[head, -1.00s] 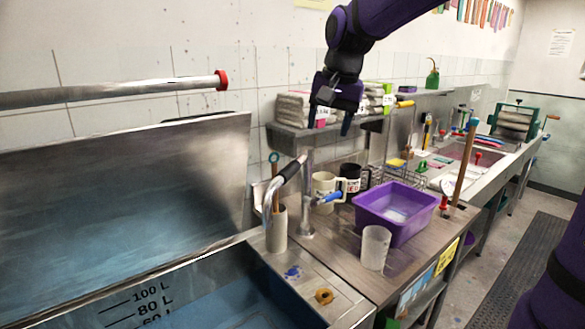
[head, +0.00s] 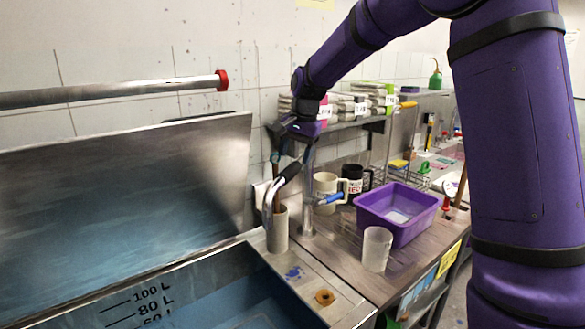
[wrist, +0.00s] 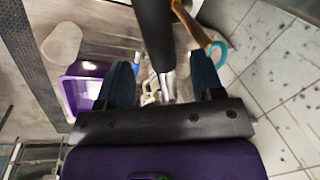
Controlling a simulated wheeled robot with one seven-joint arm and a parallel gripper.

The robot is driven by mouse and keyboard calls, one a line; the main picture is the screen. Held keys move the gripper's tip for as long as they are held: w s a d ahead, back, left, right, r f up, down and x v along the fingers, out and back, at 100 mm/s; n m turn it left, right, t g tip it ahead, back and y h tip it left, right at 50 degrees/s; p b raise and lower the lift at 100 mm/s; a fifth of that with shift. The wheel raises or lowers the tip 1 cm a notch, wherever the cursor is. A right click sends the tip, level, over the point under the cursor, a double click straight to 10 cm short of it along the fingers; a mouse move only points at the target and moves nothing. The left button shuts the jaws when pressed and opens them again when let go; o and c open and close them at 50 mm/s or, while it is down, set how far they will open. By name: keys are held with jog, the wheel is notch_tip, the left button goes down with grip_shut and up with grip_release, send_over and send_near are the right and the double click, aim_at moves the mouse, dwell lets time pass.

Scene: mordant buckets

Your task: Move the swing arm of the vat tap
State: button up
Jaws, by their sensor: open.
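The vat tap (head: 307,215) stands on the metal ledge at the vat's corner as an upright steel post. Its swing arm (head: 290,173), with a black sleeve and bent steel spout, reaches left and down over the vat side. My gripper (head: 291,152) is open, pointing down just above the tap. In the wrist view, the black sleeve of the swing arm (wrist: 152,35) runs between my two spread fingers (wrist: 161,82). I cannot tell whether either finger touches it or how deep it sits between them. The tap's blue lever (head: 329,198) points right.
A pot (head: 277,230) holding tools stands close left of the tap. Mugs (head: 325,186), a translucent beaker (head: 376,249) and a purple tub (head: 424,219) stand to the right. A shelf (head: 345,124) with folded cloth is behind. The open vat (head: 215,270) lies front left.

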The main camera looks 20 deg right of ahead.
aim_at(293, 165)
jog(key=shift+w+a+f, duration=0.15)
jog(key=shift+a+f, duration=0.05)
jog(key=shift+f, duration=0.95)
jog(key=shift+w+a+f, duration=0.15)
jog(key=shift+f, duration=1)
grip_shut()
